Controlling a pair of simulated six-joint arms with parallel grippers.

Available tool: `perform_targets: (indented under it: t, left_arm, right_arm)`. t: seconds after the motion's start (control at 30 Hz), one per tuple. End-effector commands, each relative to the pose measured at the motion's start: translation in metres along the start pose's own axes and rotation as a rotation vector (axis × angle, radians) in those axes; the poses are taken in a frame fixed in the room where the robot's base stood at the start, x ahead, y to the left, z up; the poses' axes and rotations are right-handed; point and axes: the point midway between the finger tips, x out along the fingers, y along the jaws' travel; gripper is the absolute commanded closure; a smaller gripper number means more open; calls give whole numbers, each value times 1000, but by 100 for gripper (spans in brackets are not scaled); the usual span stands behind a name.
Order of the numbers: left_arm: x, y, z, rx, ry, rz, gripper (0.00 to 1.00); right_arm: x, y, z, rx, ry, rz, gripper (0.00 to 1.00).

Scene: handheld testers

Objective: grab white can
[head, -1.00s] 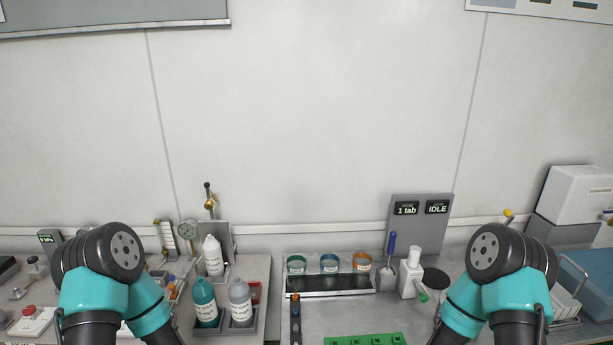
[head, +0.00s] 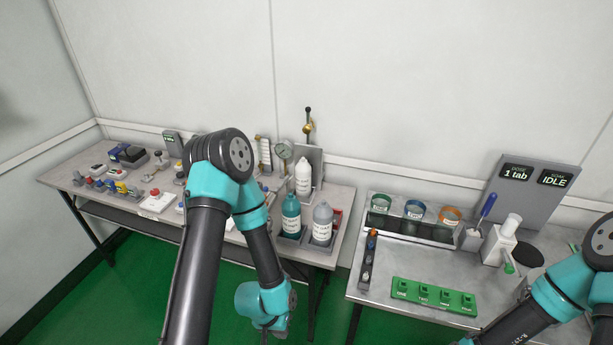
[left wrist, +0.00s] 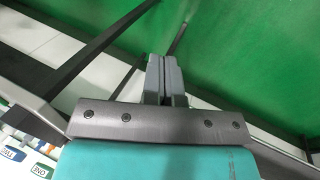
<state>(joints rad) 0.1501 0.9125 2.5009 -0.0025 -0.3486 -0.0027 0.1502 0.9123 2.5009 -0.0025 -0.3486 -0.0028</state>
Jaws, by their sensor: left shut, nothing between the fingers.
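No plain white can stands out. A white bottle (head: 303,178) stands upright at the back of the left table's right end. A teal bottle (head: 291,215) and a pale grey bottle (head: 322,222) stand in a grey tray in front of it. My left gripper (left wrist: 164,64) is shut and empty above the green floor in the left wrist view. In the head view my left arm hangs in front of the left table, its wrist low and left of the bottles, fingers not clearly seen. My right arm enters at the right edge, its gripper out of frame.
The left table (head: 335,190) also holds a gauge (head: 283,151), a red-button box (head: 157,201) and small parts. The right table (head: 400,320) holds several coloured-rim jars, a green block rack (head: 434,296) and a display panel (head: 533,187). A gap separates the tables.

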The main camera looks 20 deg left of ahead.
Motion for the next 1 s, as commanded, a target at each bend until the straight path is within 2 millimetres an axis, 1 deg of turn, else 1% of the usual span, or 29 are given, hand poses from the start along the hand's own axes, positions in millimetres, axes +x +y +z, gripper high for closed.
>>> perform_targets:
  t: [0.47, 1.0]
  left_arm:
    - [0, 0, 0, 0, 0, 0, 99]
    - [0, 0, 0, 0, 0, 0, 47]
  right_arm:
    - [0, 0, 0, 0, 0, 0, 57]
    - [0, 0, 0, 0, 0, 0, 57]
